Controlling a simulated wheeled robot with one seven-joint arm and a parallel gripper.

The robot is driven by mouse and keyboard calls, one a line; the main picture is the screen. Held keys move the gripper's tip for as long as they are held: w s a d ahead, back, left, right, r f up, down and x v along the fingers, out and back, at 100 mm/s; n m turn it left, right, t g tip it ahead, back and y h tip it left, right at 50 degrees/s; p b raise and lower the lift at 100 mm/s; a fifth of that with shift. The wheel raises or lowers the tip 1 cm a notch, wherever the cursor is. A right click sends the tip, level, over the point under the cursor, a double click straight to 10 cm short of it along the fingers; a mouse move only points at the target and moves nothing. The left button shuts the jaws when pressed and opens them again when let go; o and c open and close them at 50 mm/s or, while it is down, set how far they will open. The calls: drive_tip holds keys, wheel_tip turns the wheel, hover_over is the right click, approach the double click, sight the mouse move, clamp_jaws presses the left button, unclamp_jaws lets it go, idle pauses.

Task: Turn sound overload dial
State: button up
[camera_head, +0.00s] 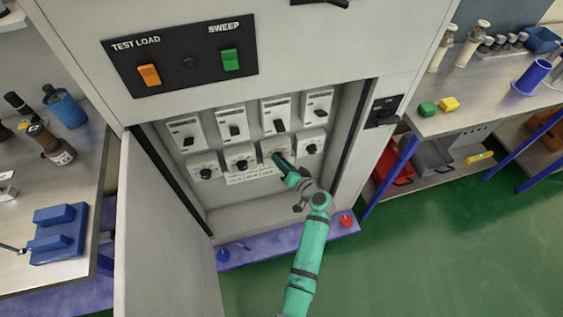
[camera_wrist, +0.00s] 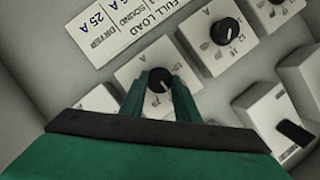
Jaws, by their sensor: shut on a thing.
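A row of white overload units with black round dials sits in the open cabinet. My gripper (camera_head: 277,159) reaches in to the third unit from the left, and its fingers partly hide that unit. In the wrist view my gripper (camera_wrist: 160,88) has its two green fingers on either side of a black dial knob (camera_wrist: 160,80) and is shut on it. A printed label (camera_wrist: 130,22) with "FULL LOAD", "SOUND" and "DRYER 25 A" lies beside it. I cannot tell which label line belongs to this dial. A neighbouring dial (camera_wrist: 227,32) is free.
White switch units (camera_head: 233,122) stand in a row above the dials. The cabinet door (camera_head: 160,225) is open at left. A TEST LOAD and SWEEP panel (camera_head: 188,68) is above. Workbenches flank the cabinet; a red button (camera_head: 346,221) is low at right.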

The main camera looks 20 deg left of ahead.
idle(0.3)
drive_tip(key=o, duration=1)
drive_tip(key=shift+o, duration=0.2)
drive_tip(key=v, duration=1.1)
drive_tip(key=shift+w, duration=0.1)
